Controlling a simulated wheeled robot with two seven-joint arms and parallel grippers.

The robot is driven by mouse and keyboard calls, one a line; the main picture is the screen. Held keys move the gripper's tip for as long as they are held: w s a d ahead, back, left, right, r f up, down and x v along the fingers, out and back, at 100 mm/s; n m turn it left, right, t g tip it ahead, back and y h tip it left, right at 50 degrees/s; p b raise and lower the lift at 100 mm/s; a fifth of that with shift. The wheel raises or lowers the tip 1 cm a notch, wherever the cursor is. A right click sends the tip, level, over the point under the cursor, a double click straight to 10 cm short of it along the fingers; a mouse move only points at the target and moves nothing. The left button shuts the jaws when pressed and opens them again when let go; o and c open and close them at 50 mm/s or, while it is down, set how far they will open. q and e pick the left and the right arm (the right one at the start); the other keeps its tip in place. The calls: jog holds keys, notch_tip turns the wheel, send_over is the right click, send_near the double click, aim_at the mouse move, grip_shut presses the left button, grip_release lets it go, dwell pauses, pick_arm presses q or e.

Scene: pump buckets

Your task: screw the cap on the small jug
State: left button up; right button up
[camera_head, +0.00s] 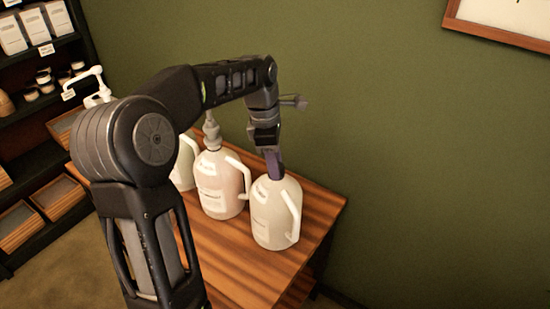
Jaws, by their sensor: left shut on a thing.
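The small jug (274,216) is white with a side handle and stands upright at the right end of the wooden table. My left gripper (273,166) points down from above and is at the jug's mouth. Its fingers are shut at the top of the neck, on what I take to be the cap. The fingers hide the cap and the jug's mouth, so I cannot tell how the cap sits. My right gripper is not in view.
A pinkish-white jug (219,187) with a grey pump top stands close on the left, and another white jug (184,163) is partly hidden behind my arm. The wooden table (240,267) is bare in front. Dark shelves (37,159) stand at left; a green wall is behind.

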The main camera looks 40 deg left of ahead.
pick_arm(q)
jog(key=m+p, duration=0.1)
jog(key=m, duration=0.2)
jog(key=shift+r+g, duration=0.1)
jog(key=shift+g, duration=0.2)
jog(key=m, duration=0.5)
jog(key=shift+m+g, duration=0.3)
jog(key=shift+g, duration=0.1)
jog(key=o, duration=1.3)
